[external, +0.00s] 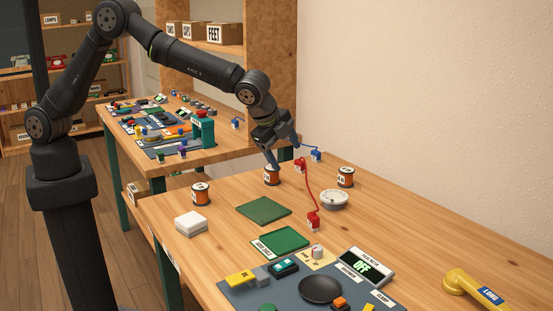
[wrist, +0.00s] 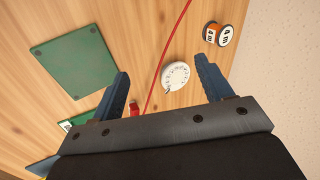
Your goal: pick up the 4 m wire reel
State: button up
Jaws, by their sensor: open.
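An orange reel with black flanges and a white label that seems to read "4 m" (wrist: 222,34) lies at the top right of the wrist view, beyond the white dial. By its place it matches the reel at the back right (external: 346,177) in the external view. Two similar reels stand at the back middle (external: 272,177) and at the left (external: 201,194); their labels are too small to read. My gripper (external: 287,152) is open and empty above the back of the table. One finger overlaps the middle reel in the picture; contact cannot be told.
A white round dial (external: 334,199) sits in front of the back-right reel. A red wire (external: 313,190) runs between red plugs beside it. The right side is mostly clear.

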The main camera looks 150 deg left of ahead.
jog(key=s+a+r+n+t, duration=0.2)
jog(key=a+n, duration=0.2)
jog(key=a, duration=0.3)
jog(key=s+a+r+n+t, duration=0.2)
jog(key=a+n, duration=0.3)
jog(key=a, duration=0.2)
send_near(344, 170)
jog(key=x, duration=0.4)
jog(key=shift+s+a+f, duration=0.15)
jog(key=shift+a+f, duration=0.1)
jog(key=shift+a, duration=0.1)
jog(key=shift+x, duration=2.7)
jog(key=shift+d, duration=0.1)
jog(key=c, duration=1.1)
